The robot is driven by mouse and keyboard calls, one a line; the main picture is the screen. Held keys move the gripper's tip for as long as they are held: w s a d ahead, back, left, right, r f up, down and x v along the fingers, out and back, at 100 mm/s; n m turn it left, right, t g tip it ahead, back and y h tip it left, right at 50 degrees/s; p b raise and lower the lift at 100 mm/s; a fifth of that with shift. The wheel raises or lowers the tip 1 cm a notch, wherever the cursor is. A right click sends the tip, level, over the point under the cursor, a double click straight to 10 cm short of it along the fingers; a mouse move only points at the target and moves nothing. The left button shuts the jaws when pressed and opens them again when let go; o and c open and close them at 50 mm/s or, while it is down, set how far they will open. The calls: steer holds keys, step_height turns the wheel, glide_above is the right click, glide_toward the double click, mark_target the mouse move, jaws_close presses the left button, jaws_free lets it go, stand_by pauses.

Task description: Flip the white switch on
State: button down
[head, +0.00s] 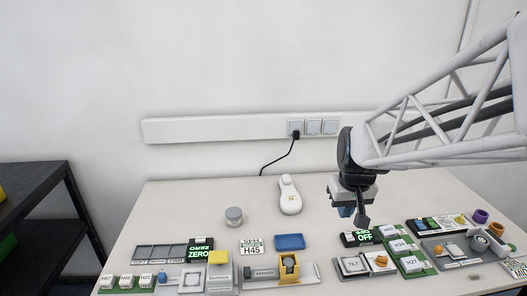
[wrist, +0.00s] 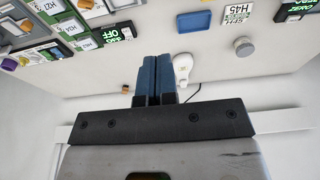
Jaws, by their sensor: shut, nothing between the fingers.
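A small black box with a lit green ON/OFF display (head: 360,238) stands on the table at the right. It also shows at the upper left of the wrist view (wrist: 110,35), where OFF is readable. I cannot make out a separate white switch lever on it. A white rounded device (head: 290,196) with a cord lies at the back middle of the table; it also shows in the wrist view (wrist: 182,66). My gripper (head: 346,212) hangs above the table, just behind the ON/OFF box and apart from it. Its blue fingers (wrist: 155,62) are together and empty.
White sockets (head: 313,127) on the wall take the black cord. A dark shelf (head: 40,200) stands left. The back left of the table is clear.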

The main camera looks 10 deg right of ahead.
steer(key=w+d+f, duration=0.5)
steer(key=w+d, duration=0.1)
steer(key=w, duration=0.3)
glide_above(348, 231)
steer(key=s, duration=0.3)
step_height(348, 231, down, 6)
steer(key=shift+w+f, duration=0.15)
steer(key=shift+w, duration=0.05)
steer(key=shift+f, duration=0.1)
steer(key=shift+w+f, duration=0.4)
steer(key=shift+f, duration=1.85)
steer(key=shift+w+f, duration=0.4)
steer(key=shift+f, duration=1.9)
steer(key=shift+w+f, duration=0.4)
steer(key=shift+f, duration=1.85)
